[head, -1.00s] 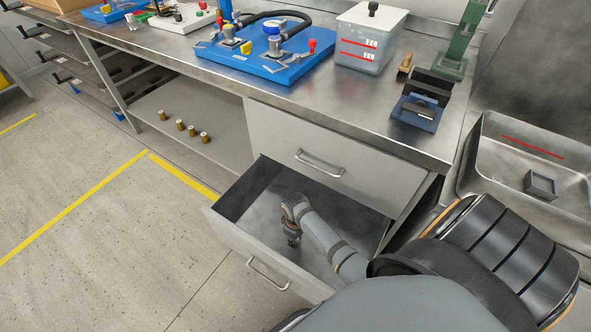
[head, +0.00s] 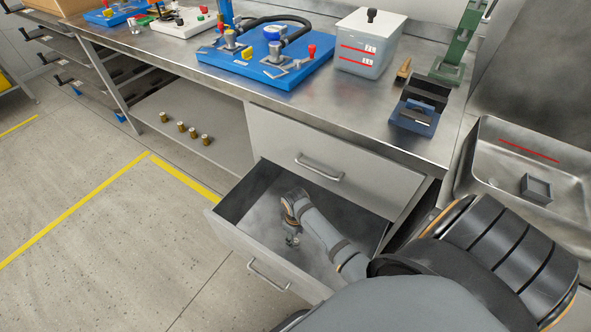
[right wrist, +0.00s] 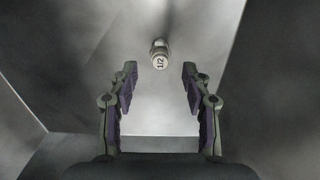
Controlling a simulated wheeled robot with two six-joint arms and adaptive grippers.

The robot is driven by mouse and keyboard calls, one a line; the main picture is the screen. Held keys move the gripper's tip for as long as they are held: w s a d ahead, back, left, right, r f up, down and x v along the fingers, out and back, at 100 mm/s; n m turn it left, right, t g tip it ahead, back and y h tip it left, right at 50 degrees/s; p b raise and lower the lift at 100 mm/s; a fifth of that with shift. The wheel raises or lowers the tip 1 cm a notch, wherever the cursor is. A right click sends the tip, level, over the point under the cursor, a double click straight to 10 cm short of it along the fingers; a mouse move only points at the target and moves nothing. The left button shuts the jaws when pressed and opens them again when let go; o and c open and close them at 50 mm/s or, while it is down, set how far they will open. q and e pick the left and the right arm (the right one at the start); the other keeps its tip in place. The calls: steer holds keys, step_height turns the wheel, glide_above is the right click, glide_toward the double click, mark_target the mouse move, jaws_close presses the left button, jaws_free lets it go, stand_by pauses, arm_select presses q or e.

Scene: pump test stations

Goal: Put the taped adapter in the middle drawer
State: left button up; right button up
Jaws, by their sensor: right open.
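The adapter (right wrist: 160,54) is a small pale metal cylinder with a white band marked "1/2". In the right wrist view it rests on the bare floor of the open drawer (head: 345,228), just beyond the fingertips and apart from both. My right gripper (right wrist: 158,72) is open and empty, with the adapter centred ahead of the gap. In the head view my right gripper (head: 292,236) points down inside the drawer, below a closed drawer front (head: 300,150). My own arm hides part of the drawer's right side. My left gripper is out of view.
A steel bench top (head: 300,110) overhangs the drawers. It bears a blue pump board (head: 265,65), a lidded clear tank (head: 368,50) and a blue-black stand (head: 415,112). A sink (head: 500,195) lies right. Several brass fittings (head: 181,127) stand on the lower shelf. Floor at left is clear.

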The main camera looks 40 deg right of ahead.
mark_target(296, 240)
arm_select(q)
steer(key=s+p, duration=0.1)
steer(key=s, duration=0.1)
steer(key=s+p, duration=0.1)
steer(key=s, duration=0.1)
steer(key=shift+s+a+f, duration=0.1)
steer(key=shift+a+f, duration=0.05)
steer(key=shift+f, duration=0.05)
arm_select(e)
step_height(296, 240, up, 8)
